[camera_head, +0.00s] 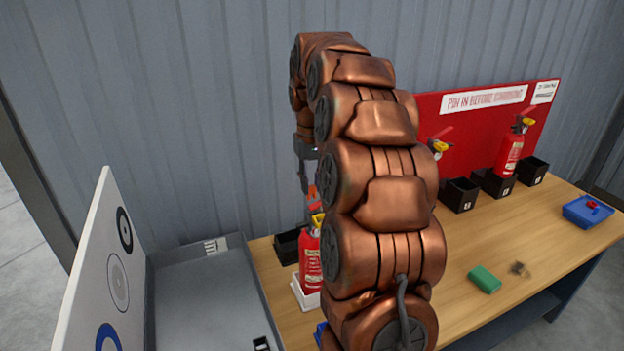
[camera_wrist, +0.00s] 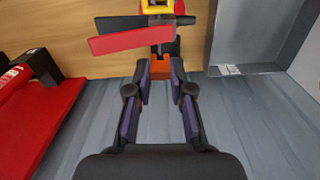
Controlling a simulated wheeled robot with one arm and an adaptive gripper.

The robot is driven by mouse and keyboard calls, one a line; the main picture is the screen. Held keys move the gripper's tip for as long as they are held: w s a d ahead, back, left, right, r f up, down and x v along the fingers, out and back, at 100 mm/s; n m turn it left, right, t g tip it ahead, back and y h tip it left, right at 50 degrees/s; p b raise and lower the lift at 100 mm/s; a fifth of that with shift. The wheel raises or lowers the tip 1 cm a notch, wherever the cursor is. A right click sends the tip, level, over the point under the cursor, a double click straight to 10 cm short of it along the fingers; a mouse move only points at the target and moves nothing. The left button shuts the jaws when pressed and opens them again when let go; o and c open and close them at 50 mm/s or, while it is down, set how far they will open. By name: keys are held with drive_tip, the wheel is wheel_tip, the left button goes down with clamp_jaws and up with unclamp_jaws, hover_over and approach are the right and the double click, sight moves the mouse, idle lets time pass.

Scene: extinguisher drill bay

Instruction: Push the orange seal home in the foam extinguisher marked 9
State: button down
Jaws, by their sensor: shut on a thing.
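A red fire extinguisher (camera_head: 310,262) with a yellow part at its top stands upright on a white base at the near left of the bench. Its label is too small to read, so I cannot confirm the 9. My gripper (camera_wrist: 161,68) is shut on the orange seal (camera_wrist: 160,71) beside the extinguisher's head. In the wrist view the red lever (camera_wrist: 128,40) and a yellow part (camera_wrist: 158,4) lie just beyond the seal. I cannot tell whether the seal is seated. In the head view my arm hides part of the extinguisher.
Two more extinguishers, including one at the right (camera_head: 510,150), stand by a red sign board (camera_head: 475,135). Black bins (camera_head: 460,194) line the back. A green block (camera_head: 484,279) and a blue tray (camera_head: 578,214) lie on the bench. A grey tray (camera_head: 205,300) lies left.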

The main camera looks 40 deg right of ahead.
drive_tip(key=shift+f+b, duration=0.5)
drive_tip(key=shift+f, duration=0.65)
drive_tip(key=shift+f, duration=0.25)
drive_tip(key=shift+s+b, duration=0.15)
drive_tip(key=shift+b, duration=0.15)
drive_tip(key=shift+b, duration=0.55)
idle(2.4)
drive_tip(key=c, duration=1)
unclamp_jaws()
drive_tip(key=shift+o, duration=0.2)
drive_tip(key=shift+r, duration=0.1)
